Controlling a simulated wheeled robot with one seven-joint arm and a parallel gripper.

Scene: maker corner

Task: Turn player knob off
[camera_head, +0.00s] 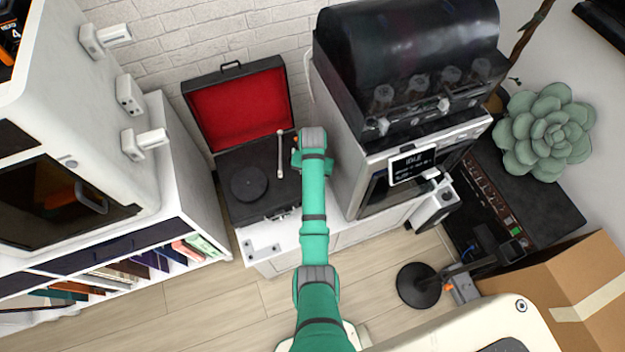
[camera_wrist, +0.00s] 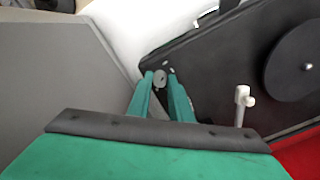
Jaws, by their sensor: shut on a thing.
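The player is a black suitcase turntable with a red-lined open lid (camera_head: 238,110), standing on a white cabinet in the head view. Its round platter (camera_head: 249,183) and pale tonearm (camera_head: 280,155) show left of my arm. In the wrist view the black deck (camera_wrist: 210,75) fills the right side, with the platter (camera_wrist: 296,62) and tonearm (camera_wrist: 243,97). My gripper (camera_wrist: 161,83) is at the deck's corner, its two green fingers closed around a small grey knob (camera_wrist: 160,77). In the head view my arm hides the knob and the fingertips.
A large black-topped machine (camera_head: 410,90) stands close on the right of my arm. A white shelf unit (camera_head: 180,170) with books is on the left. A black stand (camera_head: 418,285) and a cardboard box (camera_head: 570,295) are at lower right. Wooden floor (camera_head: 210,290) is open at lower left.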

